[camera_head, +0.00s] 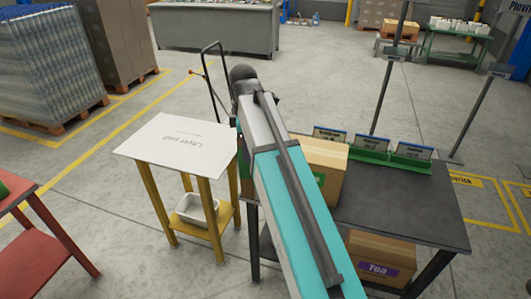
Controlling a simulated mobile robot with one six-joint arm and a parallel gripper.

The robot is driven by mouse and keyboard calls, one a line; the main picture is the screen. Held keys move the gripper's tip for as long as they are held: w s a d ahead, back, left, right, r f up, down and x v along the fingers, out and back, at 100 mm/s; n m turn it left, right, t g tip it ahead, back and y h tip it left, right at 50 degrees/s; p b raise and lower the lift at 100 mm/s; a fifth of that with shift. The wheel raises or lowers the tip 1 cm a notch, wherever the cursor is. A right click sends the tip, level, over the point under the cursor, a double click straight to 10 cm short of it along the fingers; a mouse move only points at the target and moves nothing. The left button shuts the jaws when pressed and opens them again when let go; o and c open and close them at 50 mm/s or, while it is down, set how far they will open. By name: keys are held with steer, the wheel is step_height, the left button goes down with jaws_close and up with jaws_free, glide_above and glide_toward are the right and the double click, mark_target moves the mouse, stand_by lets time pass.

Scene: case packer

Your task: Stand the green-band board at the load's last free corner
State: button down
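I cannot make out a green-band board in this view. A small green thing (4,188) is cut off by the left edge, above the red table (40,212); I cannot tell what it is. No load with corner boards can be made out for certain. A wrapped pallet load of bottles (45,65) stands at the far left, with a brown stacked load (118,40) beside it. My teal arm crosses the middle of the view up to a dark joint. My gripper is not visible.
A white layer pad (175,142) lies on a yellow stand with a white bin (197,209) below. A dark table (400,205) at right bears a carton (325,165) and green card holders (390,157). Another carton (380,258) sits underneath.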

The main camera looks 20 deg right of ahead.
steer(key=shift+w+r+m, duration=0.1)
steer(key=shift+w+m, duration=0.15)
steer(key=shift+m, duration=0.75)
steer(key=shift+w+m, duration=0.25)
steer(key=shift+m, duration=0.75)
steer(key=shift+a, duration=0.2)
